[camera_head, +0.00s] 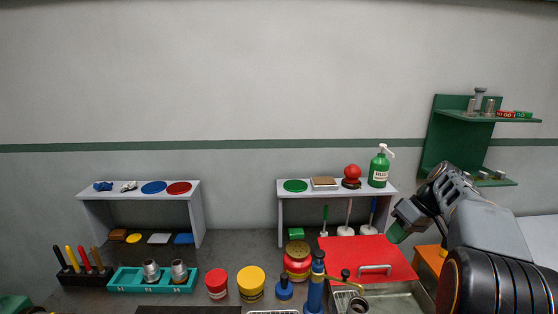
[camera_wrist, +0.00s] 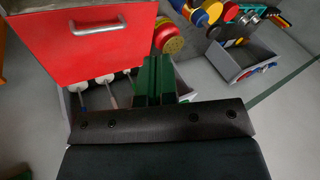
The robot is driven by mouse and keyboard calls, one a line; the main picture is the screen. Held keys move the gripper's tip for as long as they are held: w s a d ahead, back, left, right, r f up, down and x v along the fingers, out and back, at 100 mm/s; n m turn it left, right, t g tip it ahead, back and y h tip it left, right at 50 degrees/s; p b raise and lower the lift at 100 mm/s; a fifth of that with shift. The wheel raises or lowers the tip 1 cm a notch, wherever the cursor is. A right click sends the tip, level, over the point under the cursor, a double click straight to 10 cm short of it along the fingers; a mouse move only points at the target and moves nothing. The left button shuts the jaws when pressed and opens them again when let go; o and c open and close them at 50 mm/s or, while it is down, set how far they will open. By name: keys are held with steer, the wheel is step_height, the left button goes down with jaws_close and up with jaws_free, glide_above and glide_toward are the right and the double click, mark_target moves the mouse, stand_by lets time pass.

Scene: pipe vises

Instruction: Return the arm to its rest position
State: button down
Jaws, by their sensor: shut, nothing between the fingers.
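My arm comes in from the lower right corner. In the wrist view my two green fingers (camera_wrist: 153,78) lie side by side, shut with nothing between them. The red panel (camera_wrist: 80,45) is at the upper left of that view. Whether the fingers touch anything is not clear, but no contact shows.
A green wall shelf (camera_head: 440,135) with small metal parts is close behind my arm. A grey shelf (camera_head: 335,190) holds a green pump bottle (camera_head: 379,168). Red and yellow jars, a blue pump and a teal tray (camera_head: 150,284) crowd the bench. The upper wall is bare.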

steer(key=s+a+f+m+t+h, duration=0.1)
steer(key=s+a+f+m+h, duration=0.1)
steer(key=s+a+f, duration=0.2)
steer(key=s+a+f+m+t+h, duration=0.2)
steer(key=s+a+f+h, duration=0.1)
steer(key=s+a, duration=0.7)
steer(key=s, duration=0.2)
steer(key=shift+s+a+f+h, duration=0.3)
steer(key=shift+s+a+f, duration=0.05)
stand_by(1.1)
